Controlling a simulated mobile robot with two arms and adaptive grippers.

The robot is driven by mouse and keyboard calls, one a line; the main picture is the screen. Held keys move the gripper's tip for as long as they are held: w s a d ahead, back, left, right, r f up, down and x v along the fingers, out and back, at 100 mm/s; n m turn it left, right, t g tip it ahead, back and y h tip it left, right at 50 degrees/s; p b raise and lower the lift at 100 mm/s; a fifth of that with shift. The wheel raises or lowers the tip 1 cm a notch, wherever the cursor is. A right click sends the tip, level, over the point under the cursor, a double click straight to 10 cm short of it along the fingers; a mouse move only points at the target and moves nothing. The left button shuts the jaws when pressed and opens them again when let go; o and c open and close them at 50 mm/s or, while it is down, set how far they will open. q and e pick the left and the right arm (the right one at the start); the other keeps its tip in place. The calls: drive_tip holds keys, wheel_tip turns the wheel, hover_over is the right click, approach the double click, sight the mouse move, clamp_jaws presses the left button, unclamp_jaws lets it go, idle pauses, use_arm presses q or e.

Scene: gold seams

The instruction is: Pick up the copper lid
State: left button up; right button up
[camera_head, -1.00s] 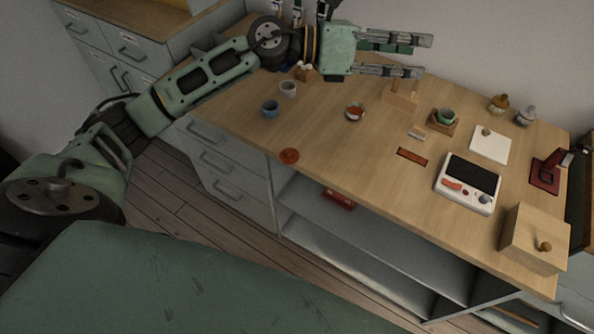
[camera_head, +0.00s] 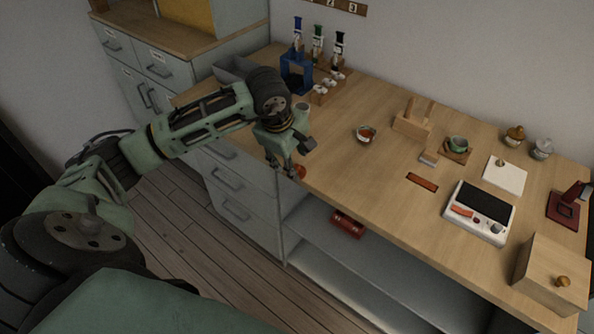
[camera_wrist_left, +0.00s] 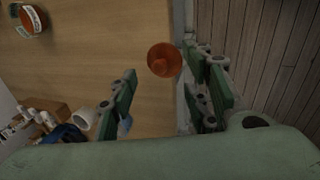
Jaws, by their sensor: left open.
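The copper lid (camera_head: 300,171) lies at the front edge of the wooden worktop, partly hidden behind my left gripper (camera_head: 287,166) in the head view. In the left wrist view the lid (camera_wrist_left: 164,60) is a round orange-red disc with a small knob, near the worktop edge. My left gripper (camera_wrist_left: 160,66) is open and points down at the lid. The lid shows between and just beyond the fingertips, and nothing is held. I cannot tell the exact height of the fingers above it. My right gripper is not in view.
A pale cup (camera_head: 302,108) stands close behind my left gripper. A wooden block stand (camera_head: 412,124) and a white device (camera_head: 479,212) are further right. The worktop drops off at the lid's side.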

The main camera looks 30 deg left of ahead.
use_arm(q)
drive_tip(key=x, duration=0.4)
drive_tip(key=shift+s+f+p, duration=0.1)
drive_tip(key=shift+s+p, duration=0.15)
drive_tip(key=shift+p, duration=0.05)
drive_tip(key=shift+c, duration=0.5)
drive_tip(key=c, duration=0.6)
